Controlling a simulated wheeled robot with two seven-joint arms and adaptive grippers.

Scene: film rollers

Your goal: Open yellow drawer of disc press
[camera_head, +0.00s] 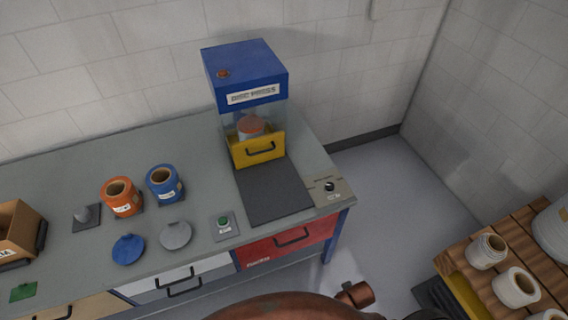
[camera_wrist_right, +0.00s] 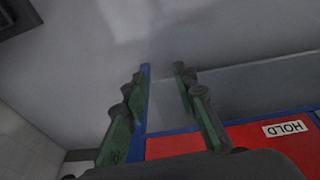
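The disc press (camera_head: 246,75) is a blue-topped machine with a clear middle, standing at the back right of the grey workbench. Its yellow drawer (camera_head: 258,150) is at its base, with a dark handle (camera_head: 261,150) on the front. An orange-topped roll (camera_head: 250,126) shows behind the drawer front. My right gripper (camera_wrist_right: 157,85) shows in the right wrist view with its two green and black fingers apart and nothing between them. It is near the bench's red drawer (camera_wrist_right: 240,135), away from the yellow drawer. My left gripper is not in view.
A dark mat (camera_head: 270,193) lies before the press. A switch plate (camera_head: 330,188) and green button (camera_head: 223,221) sit nearby.

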